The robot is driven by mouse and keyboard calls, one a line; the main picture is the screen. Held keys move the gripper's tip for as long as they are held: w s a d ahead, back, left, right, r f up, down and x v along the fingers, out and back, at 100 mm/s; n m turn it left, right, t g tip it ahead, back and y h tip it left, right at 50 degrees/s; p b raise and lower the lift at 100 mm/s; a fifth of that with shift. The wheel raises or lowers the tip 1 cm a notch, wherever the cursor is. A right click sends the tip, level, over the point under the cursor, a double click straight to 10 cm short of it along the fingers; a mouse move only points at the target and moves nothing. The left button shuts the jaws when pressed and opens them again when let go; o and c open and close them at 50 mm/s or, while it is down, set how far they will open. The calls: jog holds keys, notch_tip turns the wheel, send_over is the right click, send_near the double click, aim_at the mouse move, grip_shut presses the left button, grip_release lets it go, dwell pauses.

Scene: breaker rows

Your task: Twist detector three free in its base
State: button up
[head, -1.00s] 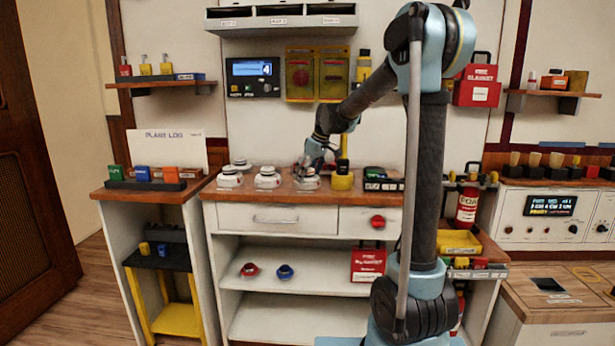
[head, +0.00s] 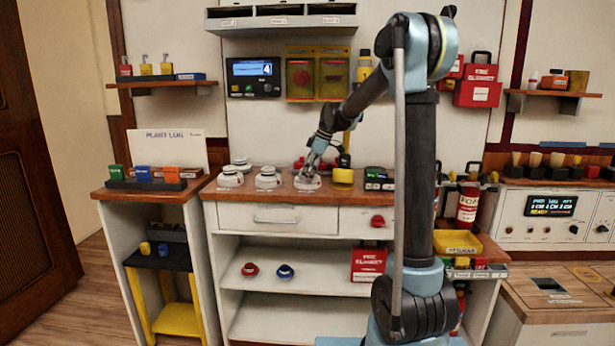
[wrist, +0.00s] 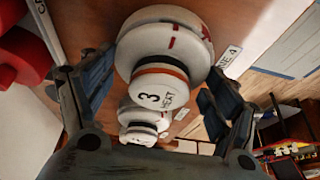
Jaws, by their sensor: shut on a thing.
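Detector three (wrist: 160,90) is a white round head with an orange-brown band and the mark "3 HEAT". It fills the middle of the wrist view, seated in a wider white base (wrist: 180,30) with red marks on its rim. My gripper (wrist: 155,98) has a finger on either side of the head and is shut on it. In the head view my gripper (head: 308,172) points down at the rightmost detector (head: 306,183) on the counter and partly covers it. Whether the head has turned in its base I cannot tell.
Other white detectors (head: 267,178) stand left of it on the wooden counter (head: 285,194). A yellow object (head: 343,176) stands close on its right. A panel with a lit display (head: 253,77) hangs on the wall behind.

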jog(key=o, duration=1.1)
